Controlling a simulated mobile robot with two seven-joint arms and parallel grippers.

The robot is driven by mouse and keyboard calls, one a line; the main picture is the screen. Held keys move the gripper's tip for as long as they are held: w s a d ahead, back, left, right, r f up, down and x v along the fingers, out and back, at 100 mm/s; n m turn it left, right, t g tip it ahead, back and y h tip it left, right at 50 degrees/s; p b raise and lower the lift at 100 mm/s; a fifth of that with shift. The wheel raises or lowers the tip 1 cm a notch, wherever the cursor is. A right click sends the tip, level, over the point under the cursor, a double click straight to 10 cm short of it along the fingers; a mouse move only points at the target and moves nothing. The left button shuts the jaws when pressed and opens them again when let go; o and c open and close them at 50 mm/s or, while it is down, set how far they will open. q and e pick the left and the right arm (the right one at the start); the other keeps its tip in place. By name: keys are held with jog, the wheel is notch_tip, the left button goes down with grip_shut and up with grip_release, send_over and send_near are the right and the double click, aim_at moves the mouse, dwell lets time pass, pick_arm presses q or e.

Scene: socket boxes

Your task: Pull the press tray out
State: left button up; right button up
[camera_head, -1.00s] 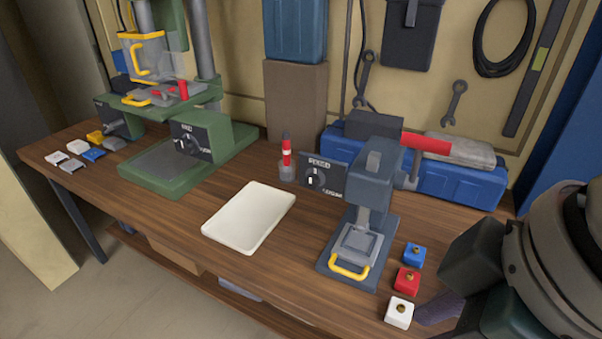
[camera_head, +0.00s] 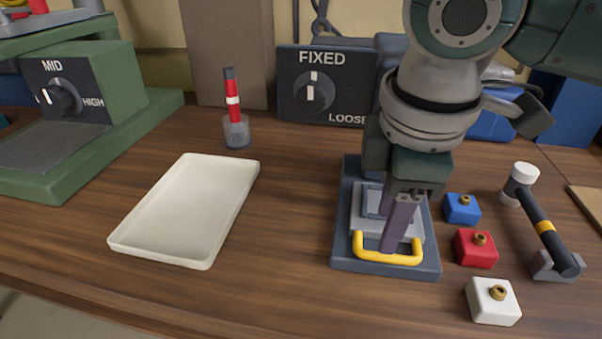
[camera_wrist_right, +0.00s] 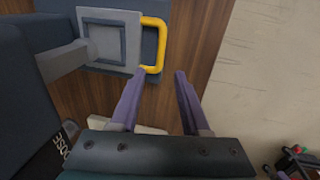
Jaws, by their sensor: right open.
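The press tray is a grey square plate (camera_head: 367,222) with a yellow handle (camera_head: 388,259) at its front, on the dark blue base (camera_head: 345,250) of the small press. In the right wrist view the plate (camera_wrist_right: 106,43) and the yellow handle (camera_wrist_right: 155,45) show clearly. My right gripper (camera_head: 397,245) points down over the tray at the handle. In the wrist view its two fingers (camera_wrist_right: 161,73) are apart, with the handle's end close to the left fingertip; I cannot tell if they touch. My arm hides most of the press. My left gripper is not in view.
A white tray (camera_head: 185,212) lies to the left. Blue (camera_head: 461,209), red (camera_head: 475,249) and white (camera_head: 493,301) socket boxes stand right of the press, near a hammer (camera_head: 543,225). A dial panel (camera_head: 323,88) marked FIXED and LOOSE is behind. A green press (camera_head: 95,110) stands far left.

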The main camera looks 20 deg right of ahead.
aim_at(376, 253)
jog(key=f, duration=0.2)
jog(key=f+b, duration=0.1)
jog(key=f, duration=0.1)
jog(key=w+f, duration=0.1)
jog(key=f, duration=0.1)
jog(key=shift+d+f, duration=0.15)
jog(key=shift+d, duration=0.1)
grip_shut()
dwell(1.1)
